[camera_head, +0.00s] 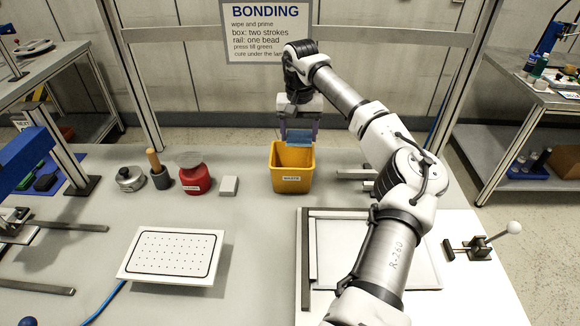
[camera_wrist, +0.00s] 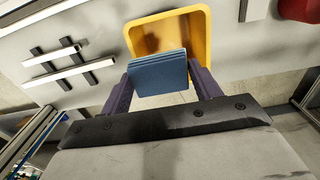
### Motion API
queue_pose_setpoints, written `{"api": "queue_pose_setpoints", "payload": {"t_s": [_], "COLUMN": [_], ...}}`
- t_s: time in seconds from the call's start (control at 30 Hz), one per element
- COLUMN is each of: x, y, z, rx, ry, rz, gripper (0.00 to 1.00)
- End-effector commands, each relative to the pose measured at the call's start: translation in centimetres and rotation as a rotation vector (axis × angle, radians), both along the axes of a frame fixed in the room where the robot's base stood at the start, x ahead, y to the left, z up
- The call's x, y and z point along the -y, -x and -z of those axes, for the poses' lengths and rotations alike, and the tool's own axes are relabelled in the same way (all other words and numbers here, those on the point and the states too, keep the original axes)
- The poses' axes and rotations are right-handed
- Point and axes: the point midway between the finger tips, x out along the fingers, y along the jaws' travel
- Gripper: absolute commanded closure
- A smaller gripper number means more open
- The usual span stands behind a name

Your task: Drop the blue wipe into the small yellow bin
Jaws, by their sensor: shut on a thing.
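The blue wipe (camera_head: 299,139) is a flat, folded blue pad held between the fingers of my gripper (camera_head: 299,133). In the wrist view my gripper (camera_wrist: 160,85) is shut on the wipe (camera_wrist: 159,75), which partly covers the bin's opening. The bin's yellow rim (camera_wrist: 205,38) shows behind it.
Left of the bin are a white block (camera_head: 229,186), a red dispenser (camera_head: 195,178), a wooden-handled tool (camera_head: 157,170) and a metal pot (camera_head: 130,179). A white perforated plate (camera_head: 172,256) lies in front. A framed panel (camera_head: 322,262) and a toggle clamp (camera_head: 480,246) are at the right.

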Motion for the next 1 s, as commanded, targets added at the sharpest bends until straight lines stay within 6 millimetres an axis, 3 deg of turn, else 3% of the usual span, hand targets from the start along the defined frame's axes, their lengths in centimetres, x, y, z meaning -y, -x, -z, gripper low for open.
{"api": "queue_pose_setpoints", "payload": {"t_s": [0.4,0.8,0.83,1.0], "x": [-0.1,-0.1,-0.1,-0.1], "y": [0.1,0.1,0.1,0.1], "z": [4.5,5.0,5.0,5.0], "rx": [-0.002,0.0,0.0,0.0], "ry": [-0.001,0.0,0.0,0.0], "rz": [0.001,0.0,0.0,0.0], "gripper": [0.59,0.59,0.33,0.12]}}
